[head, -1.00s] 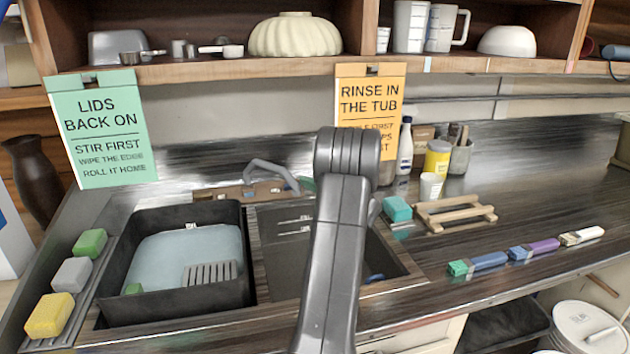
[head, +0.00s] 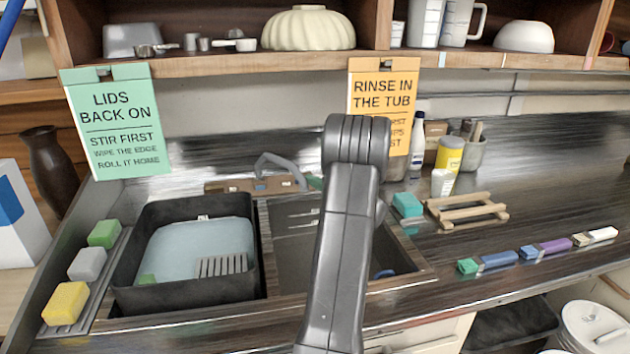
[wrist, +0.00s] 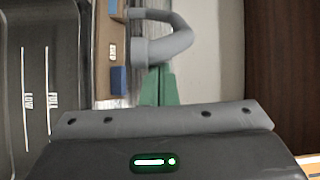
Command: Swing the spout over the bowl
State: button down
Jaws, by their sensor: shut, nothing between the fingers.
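The grey curved spout (head: 278,170) rises from the ledge behind the sink and arches to the left. Its free end is near the back right corner of the black tub. In the wrist view the spout (wrist: 172,42) shows its thick collar and hooked tube. My gripper (wrist: 158,80) has its green fingers together, empty, right beside the collar; I cannot tell if they touch it. In the head view my arm hides most of the gripper. The open sink bowl (head: 290,250) lies right of the tub, partly hidden by my arm.
The black tub (head: 128,262) of bluish water fills the left side of the sink. Sponges (head: 87,264) lie along the left edge. A teal block (head: 407,205) and a wooden rack (head: 468,212) are on the right. Two signs (head: 383,100) hang above.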

jog(key=b+v, duration=0.1)
jog(key=v, duration=1.3)
jog(key=shift+w+a, duration=0.15)
jog(key=w+d+x, duration=0.1)
jog(key=x, duration=1.2)
jog(key=shift+w+a, duration=0.25)
jog(key=shift+w, duration=0.05)
